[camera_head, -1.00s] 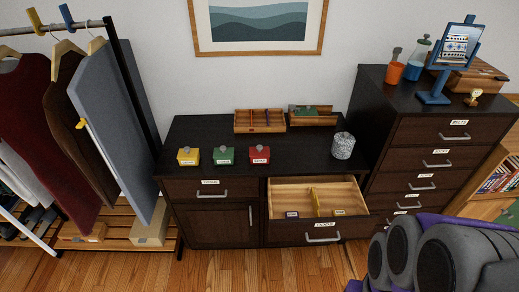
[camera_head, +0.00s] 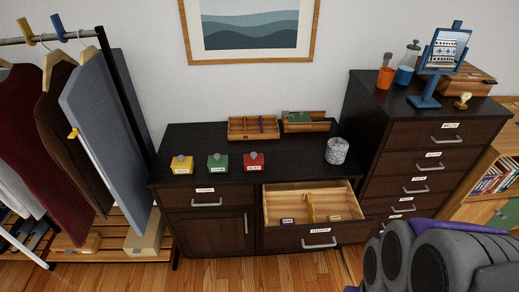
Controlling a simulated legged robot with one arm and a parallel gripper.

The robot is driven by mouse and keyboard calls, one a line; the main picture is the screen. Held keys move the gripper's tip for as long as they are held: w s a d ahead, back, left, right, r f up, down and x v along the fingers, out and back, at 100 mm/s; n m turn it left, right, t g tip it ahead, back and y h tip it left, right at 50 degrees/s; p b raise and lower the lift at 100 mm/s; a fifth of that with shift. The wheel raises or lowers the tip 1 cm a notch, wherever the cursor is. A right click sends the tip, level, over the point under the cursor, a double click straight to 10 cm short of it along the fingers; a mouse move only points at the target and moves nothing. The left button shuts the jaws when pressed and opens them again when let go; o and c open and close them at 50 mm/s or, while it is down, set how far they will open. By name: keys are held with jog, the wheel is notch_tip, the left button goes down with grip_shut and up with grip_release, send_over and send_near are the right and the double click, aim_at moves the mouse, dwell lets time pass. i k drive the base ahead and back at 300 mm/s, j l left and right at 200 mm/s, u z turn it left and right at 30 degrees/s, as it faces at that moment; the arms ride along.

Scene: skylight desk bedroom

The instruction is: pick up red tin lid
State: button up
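The red tin (camera_head: 253,164) stands upright on the dark cabinet top, near its front edge. Its red lid (camera_head: 252,157) with a grey knob appears to sit on top of the tin. A green tin (camera_head: 218,164) stands just left of it and a yellow tin (camera_head: 181,165) further left, each with a similar knob. Grey and purple parts of my arm fill the lower right corner. My gripper's fingers are not visible, so I cannot see their state.
An open drawer (camera_head: 283,235) with a divider and small labelled items juts out below the tins. Wooden trays (camera_head: 253,138) and a speckled grey cylinder (camera_head: 337,151) share the dark top (camera_head: 210,143). A taller drawer cabinet (camera_head: 420,160) stands right; a clothes rack (camera_head: 130,95) left.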

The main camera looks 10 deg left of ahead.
aim_at(254, 158)
jog(key=i+j, duration=0.1)
jog(key=j, duration=0.35)
jog(key=i+j, duration=0.1)
jog(key=j, duration=0.35)
jog(key=i+j+z, duration=0.1)
jog(key=j, duration=0.4)
jog(key=i+j, duration=0.15)
jog(key=j, duration=0.3)
